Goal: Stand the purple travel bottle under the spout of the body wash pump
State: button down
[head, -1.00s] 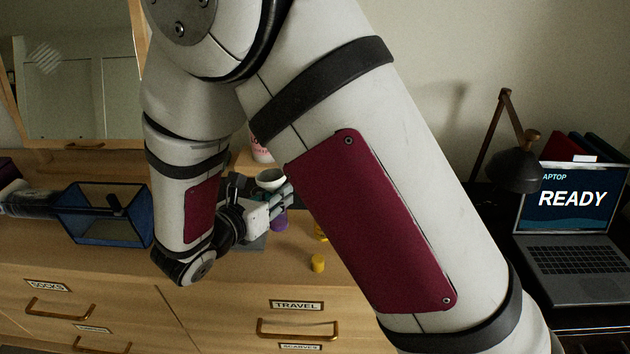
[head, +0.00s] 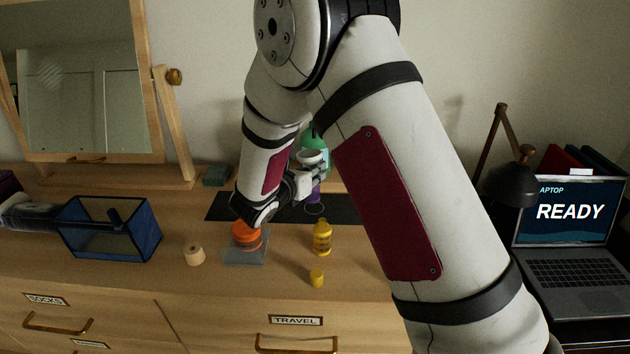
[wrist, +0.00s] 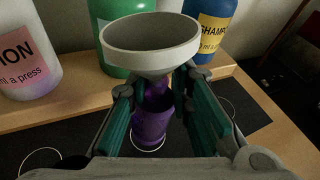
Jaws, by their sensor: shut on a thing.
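The purple travel bottle (wrist: 150,128) is upright between my fingers in the wrist view, with a pale grey funnel (wrist: 150,42) in its top. Its base appears inside a thin white ring on the dark mat; I cannot tell whether it touches. My gripper (wrist: 156,92) is shut on the bottle near its neck. In the head view, my gripper (head: 308,183) partly hides the purple bottle (head: 314,196). A green bottle (wrist: 118,65), likely the body wash pump, stands just behind the funnel; its label and spout are hidden. It also shows in the head view (head: 314,137).
A lotion bottle (wrist: 28,52) stands left and a blue shampoo bottle (wrist: 213,25) right of the green one. Nearer on the dresser are an orange lidded item (head: 246,234), a yellow bottle (head: 322,240), a yellow cap (head: 316,278) and a blue-framed bin (head: 108,232).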

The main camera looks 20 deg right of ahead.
aim_at(314, 198)
jog(key=shift+w+d, duration=0.3)
jog(key=shift+d, duration=0.1)
jog(key=shift+f, duration=1.75)
jog(key=shift+f, duration=0.1)
jog(key=shift+f, duration=0.1)
jog(key=c, duration=1.4)
grip_release()
jog(key=shift+c, duration=0.2)
